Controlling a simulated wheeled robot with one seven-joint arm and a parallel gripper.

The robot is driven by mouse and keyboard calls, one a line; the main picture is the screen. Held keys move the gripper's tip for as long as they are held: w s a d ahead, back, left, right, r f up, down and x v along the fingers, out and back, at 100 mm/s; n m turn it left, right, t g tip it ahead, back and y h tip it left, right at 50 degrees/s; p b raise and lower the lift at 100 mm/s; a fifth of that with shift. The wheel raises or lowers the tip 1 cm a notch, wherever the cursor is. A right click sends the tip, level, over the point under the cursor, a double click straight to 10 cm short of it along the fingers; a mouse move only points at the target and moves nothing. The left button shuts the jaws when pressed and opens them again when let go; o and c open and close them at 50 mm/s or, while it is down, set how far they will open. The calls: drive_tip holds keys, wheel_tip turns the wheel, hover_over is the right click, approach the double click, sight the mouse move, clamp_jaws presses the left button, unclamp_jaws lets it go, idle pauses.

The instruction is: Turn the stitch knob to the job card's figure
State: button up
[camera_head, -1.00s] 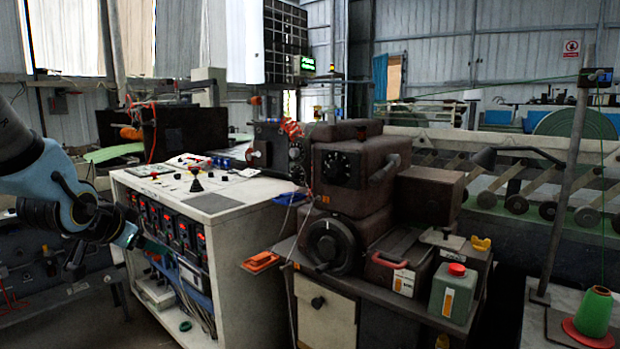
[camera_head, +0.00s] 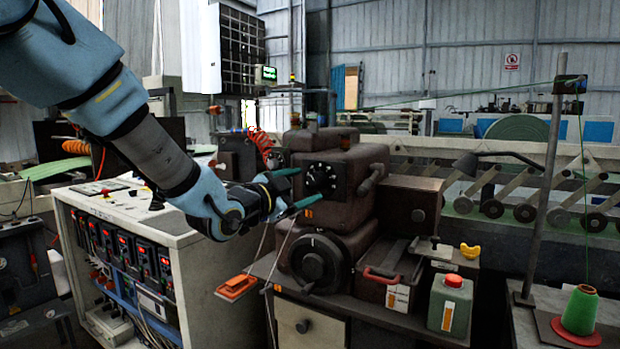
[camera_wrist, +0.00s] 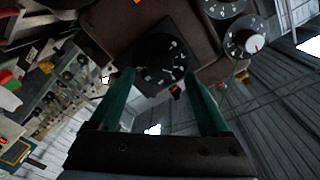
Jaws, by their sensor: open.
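A black round knob with a dial of white marks (camera_head: 321,178) sits on the front of the dark brown machine head (camera_head: 360,172). It also shows in the wrist view (camera_wrist: 160,58), between and beyond the fingertips. I take it for the stitch knob; its figures are too small to read. My gripper (camera_head: 308,184) is open and empty, with two green fingers pointing at the knob from the left. In the wrist view my gripper (camera_wrist: 159,76) straddles the dial's line of sight; whether it touches cannot be told. I cannot make out a job card.
A large black handwheel (camera_head: 313,262) is below the knob. A white control cabinet (camera_head: 190,262) stands left under my arm. A red-handled box (camera_head: 385,282) and green bottle (camera_head: 450,303) sit on the bench. Another dial with a red mark (camera_wrist: 243,40) shows in the wrist view.

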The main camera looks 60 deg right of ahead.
sight(314, 182)
drive_tip(key=shift+s+d+p, duration=0.1)
drive_tip(key=shift+d+p, duration=0.25)
drive_tip(key=shift+d, duration=1.25)
drive_tip(key=shift+f, duration=0.1)
clamp_jaws()
